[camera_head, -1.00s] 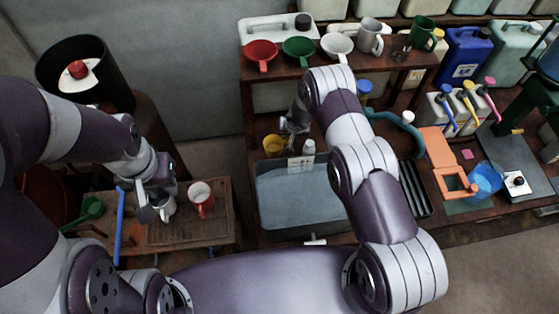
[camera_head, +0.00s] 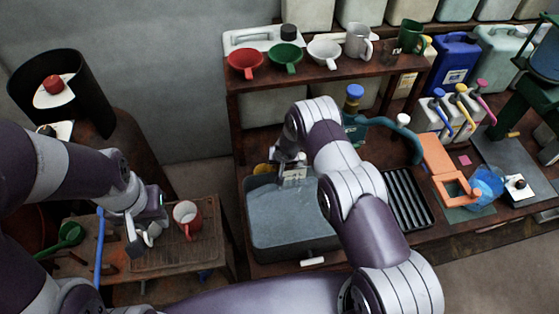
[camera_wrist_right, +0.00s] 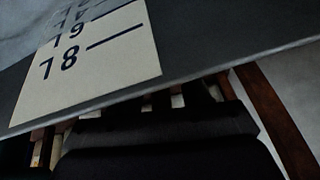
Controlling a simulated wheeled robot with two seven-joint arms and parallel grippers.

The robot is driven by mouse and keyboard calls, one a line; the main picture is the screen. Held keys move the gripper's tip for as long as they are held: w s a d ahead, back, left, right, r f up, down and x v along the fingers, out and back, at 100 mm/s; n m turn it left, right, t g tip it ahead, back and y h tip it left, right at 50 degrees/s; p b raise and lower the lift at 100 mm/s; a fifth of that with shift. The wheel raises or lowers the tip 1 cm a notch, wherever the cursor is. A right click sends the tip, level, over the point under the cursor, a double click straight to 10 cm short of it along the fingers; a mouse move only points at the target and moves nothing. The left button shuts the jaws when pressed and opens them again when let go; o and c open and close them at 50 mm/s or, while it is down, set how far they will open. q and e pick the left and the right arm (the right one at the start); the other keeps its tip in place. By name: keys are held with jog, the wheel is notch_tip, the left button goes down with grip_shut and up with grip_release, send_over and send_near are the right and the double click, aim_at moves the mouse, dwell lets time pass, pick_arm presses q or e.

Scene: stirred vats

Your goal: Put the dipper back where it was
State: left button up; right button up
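I cannot tell for certain which thing is the dipper. A green scoop (camera_head: 70,235) with a long handle lies at the far left of the low wooden bench. A small yellow cup-like thing (camera_head: 262,169) shows behind the vat, partly hidden beside my right gripper (camera_head: 287,165). That gripper is at the back edge of the grey vat (camera_head: 258,240), by its white scale label (camera_wrist_right: 90,65); its fingers are unclear in both views. My left gripper (camera_head: 138,238) is low over the bench, against a pale grey mug (camera_head: 151,232); its closure is unclear.
A shelf (camera_head: 310,80) with red, green and white funnels and mugs stands behind the vat. A black ribbed tray (camera_head: 408,200) and orange frame (camera_head: 447,175) lie right.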

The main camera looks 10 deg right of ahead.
jog(key=shift+r, duration=0.15)
jog(key=shift+r, duration=0.1)
jog(key=shift+s+r+b, duration=0.15)
jog(key=shift+r+b, duration=0.4)
jog(key=shift+b, duration=0.1)
jog(key=s+d+r+g+b, duration=0.1)
jog(key=s+d+r, duration=0.1)
jog(key=s+r, duration=0.7)
jog(key=s+d+r+g, duration=0.15)
jog(key=s+r, duration=0.35)
jog(key=r, duration=0.7)
jog(key=s+r+n, duration=0.1)
jog(key=s+r, duration=0.1)
jog(key=s, duration=0.6)
jog(key=s+d+r+n+b, duration=0.1)
jog(key=s+r, duration=0.2)
jog(key=s, duration=0.5)
jog(key=shift+d+r+g+h, duration=0.15)
jog(key=shift+d+g+h, duration=0.15)
jog(key=shift+g, duration=0.15)
